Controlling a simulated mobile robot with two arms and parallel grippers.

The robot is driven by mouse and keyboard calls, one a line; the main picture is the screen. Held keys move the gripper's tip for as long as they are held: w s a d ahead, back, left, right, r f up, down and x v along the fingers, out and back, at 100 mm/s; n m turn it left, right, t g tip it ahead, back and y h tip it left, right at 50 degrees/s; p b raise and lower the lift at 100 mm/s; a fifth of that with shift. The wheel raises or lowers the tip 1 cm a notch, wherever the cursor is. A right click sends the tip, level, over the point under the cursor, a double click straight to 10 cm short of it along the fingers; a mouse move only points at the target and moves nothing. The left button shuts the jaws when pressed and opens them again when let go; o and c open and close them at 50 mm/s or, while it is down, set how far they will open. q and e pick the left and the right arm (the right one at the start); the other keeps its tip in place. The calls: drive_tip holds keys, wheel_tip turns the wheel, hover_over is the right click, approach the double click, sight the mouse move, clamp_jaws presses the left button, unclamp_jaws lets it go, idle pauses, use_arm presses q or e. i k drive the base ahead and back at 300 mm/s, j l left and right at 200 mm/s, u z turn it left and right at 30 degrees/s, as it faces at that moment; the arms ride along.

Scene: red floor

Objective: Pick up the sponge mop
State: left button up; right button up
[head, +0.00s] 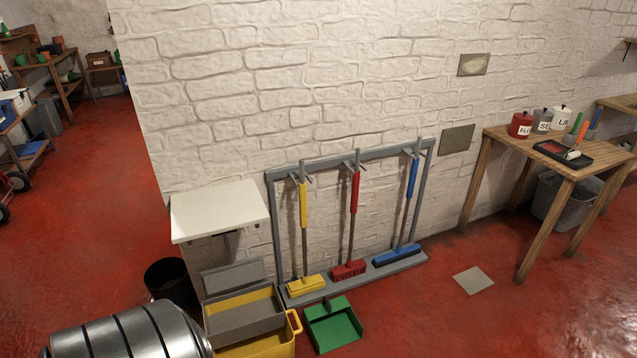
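Three long-handled tools hang upright in a grey rack (276,232) against the white brick wall. The left one has a yellow grip and a yellow block-like head (306,285); it looks like the sponge mop. The middle one is a red brush (349,270) with a red grip. The right one is a wide blue broom (396,256) with a blue grip. Their heads rest at the rack's base ledge. Neither of my grippers shows in the head view.
A green dustpan (334,326) and a yellow-and-grey bucket (254,320) stand on the floor before the rack's left side. A white-topped stand (219,209) is left of it. A banded silver cylinder (130,332) fills the bottom left. A wooden table (567,167) stands right. Red floor is open at front right.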

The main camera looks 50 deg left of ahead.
sight(307, 285)
drive_tip(key=i+u, duration=0.2)
drive_tip(key=u, duration=0.15)
drive_tip(key=i+l+u, duration=0.2)
drive_tip(key=u, duration=0.15)
drive_tip(key=i+l+u, duration=0.15)
drive_tip(key=u, duration=0.2)
